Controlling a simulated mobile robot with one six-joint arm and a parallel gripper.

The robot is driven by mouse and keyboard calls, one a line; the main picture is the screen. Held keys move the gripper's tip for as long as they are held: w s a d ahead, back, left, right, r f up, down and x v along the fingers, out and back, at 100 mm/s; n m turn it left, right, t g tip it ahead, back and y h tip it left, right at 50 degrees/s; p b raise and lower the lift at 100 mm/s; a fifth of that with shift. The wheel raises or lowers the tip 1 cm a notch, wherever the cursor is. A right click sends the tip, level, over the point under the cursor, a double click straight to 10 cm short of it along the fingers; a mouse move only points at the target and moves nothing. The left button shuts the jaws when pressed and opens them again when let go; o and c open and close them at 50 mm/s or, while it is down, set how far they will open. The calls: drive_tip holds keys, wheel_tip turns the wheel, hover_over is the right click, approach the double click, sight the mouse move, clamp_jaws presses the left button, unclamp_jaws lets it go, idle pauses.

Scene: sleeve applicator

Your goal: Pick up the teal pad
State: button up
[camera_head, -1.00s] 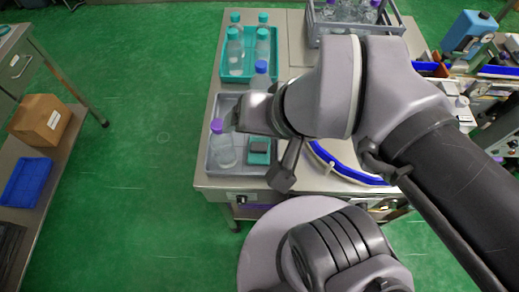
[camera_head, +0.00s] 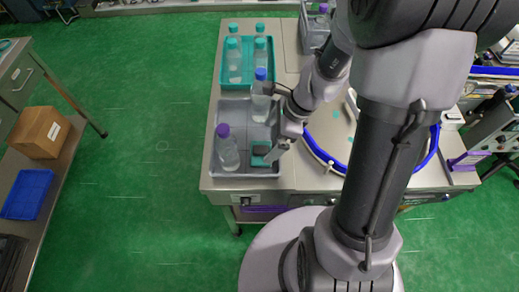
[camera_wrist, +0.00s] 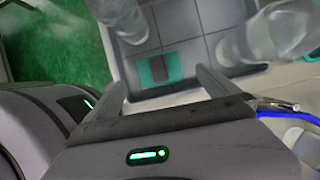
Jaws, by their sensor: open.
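The teal pad (camera_head: 260,150) lies flat in the front right part of a grey tray (camera_head: 235,177) on the bench. In the wrist view the teal pad (camera_wrist: 144,72) shows with a dark grey block (camera_wrist: 166,67) on it. My gripper (camera_wrist: 158,82) is open and empty, with one finger to each side of the pad in the wrist view. In the head view my gripper (camera_head: 274,140) hangs at the tray's right side, close to the pad. Whether the fingers are above or level with the pad cannot be told.
A purple-capped bottle (camera_head: 227,148) stands left of the pad in the tray, and a blue-capped bottle (camera_head: 261,97) stands behind it. A teal tray (camera_head: 224,62) with several bottles is farther back. A blue-rimmed round table (camera_head: 432,152) lies to the right.

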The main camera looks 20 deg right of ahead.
sight(261, 149)
drive_tip(key=b+x, duration=0.3)
drive_tip(key=x, duration=0.3)
drive_tip(key=shift+s, duration=0.15)
drive_tip(key=shift+a+f, duration=0.25)
drive_tip(key=shift+f, duration=0.15)
drive_tip(key=shift+r, duration=0.1)
drive_tip(key=shift+c, duration=0.4)
